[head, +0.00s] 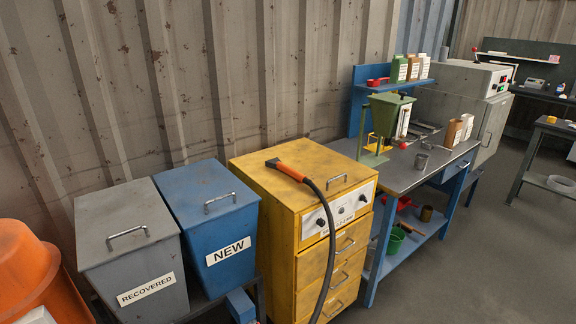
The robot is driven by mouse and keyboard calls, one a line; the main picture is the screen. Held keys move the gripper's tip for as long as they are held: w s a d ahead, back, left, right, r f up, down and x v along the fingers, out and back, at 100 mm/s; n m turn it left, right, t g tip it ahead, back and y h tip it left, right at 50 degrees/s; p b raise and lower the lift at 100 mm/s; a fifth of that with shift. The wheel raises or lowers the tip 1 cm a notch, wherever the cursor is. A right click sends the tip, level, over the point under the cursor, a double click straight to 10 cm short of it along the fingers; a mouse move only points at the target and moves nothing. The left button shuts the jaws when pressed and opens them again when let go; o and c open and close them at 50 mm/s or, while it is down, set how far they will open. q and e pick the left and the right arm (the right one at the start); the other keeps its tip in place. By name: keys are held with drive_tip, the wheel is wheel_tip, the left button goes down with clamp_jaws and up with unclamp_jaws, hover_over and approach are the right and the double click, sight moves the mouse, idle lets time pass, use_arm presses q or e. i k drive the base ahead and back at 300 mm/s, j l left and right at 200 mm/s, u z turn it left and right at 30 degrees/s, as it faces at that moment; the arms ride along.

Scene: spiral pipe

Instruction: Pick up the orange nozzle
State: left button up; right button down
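The orange nozzle (291,172) lies on top of the yellow cabinet (314,262), near the middle of the head view. It has a dark tip at its left end. A black hose (331,236) runs from its right end, over the cabinet's front edge and down past the drawers. Neither of my grippers shows in the head view.
A grey bin marked RECOVERED (132,254) and a blue bin marked NEW (213,226) stand left of the cabinet. An orange object (30,268) is at far left. A workbench (447,165) with a green hopper (388,112) stands right. Floor is clear at lower right.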

sight(275, 163)
drive_tip(key=i+l+u, duration=0.2)
drive_tip(key=i+l, duration=0.15)
drive_tip(key=l, duration=0.3)
drive_tip(key=i+l, duration=0.15)
drive_tip(key=l, duration=0.2)
drive_tip(key=i+l+u, duration=0.15)
drive_tip(key=l, duration=0.2)
drive_tip(key=i+l+u, duration=0.1)
drive_tip(key=l, duration=0.25)
drive_tip(key=i+l+u, duration=0.1)
drive_tip(key=l, duration=0.3)
drive_tip(key=i, duration=0.1)
